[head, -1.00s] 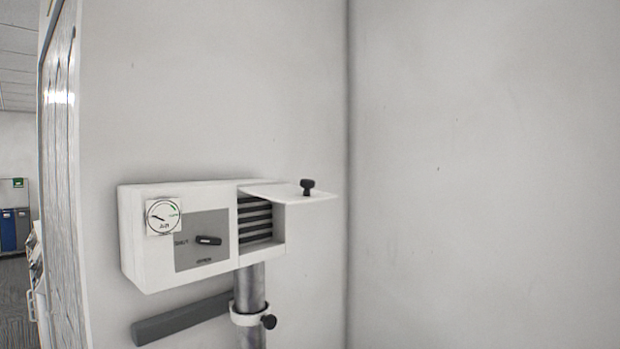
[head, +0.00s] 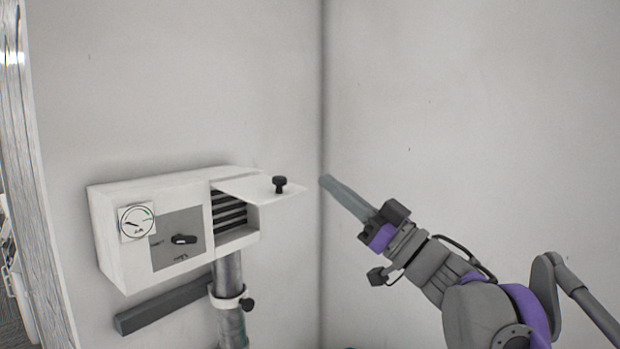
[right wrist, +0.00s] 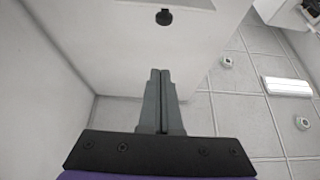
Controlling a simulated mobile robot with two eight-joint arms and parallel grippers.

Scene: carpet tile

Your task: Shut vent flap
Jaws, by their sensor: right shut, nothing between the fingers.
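The vent flap (head: 250,189) is a white plate standing out roughly level from the top of the opening in a white wall box (head: 110,232). A black knob (head: 280,184) sits on its upper face. Dark louvre slats (head: 229,210) show below the flap. My right gripper (head: 326,182) is shut and empty, a little to the right of the flap's free edge and apart from it. In the right wrist view the shut fingers (right wrist: 160,75) point towards the white flap (right wrist: 200,5) and its dark knob (right wrist: 164,17). My left gripper is not in view.
The box has a round gauge (head: 137,222) and a black lever (head: 184,239) on a grey panel. A metal pipe (head: 229,270) with a collar and knob runs down below it. A grey bar (head: 160,309) is beside the pipe. A wall corner is close behind.

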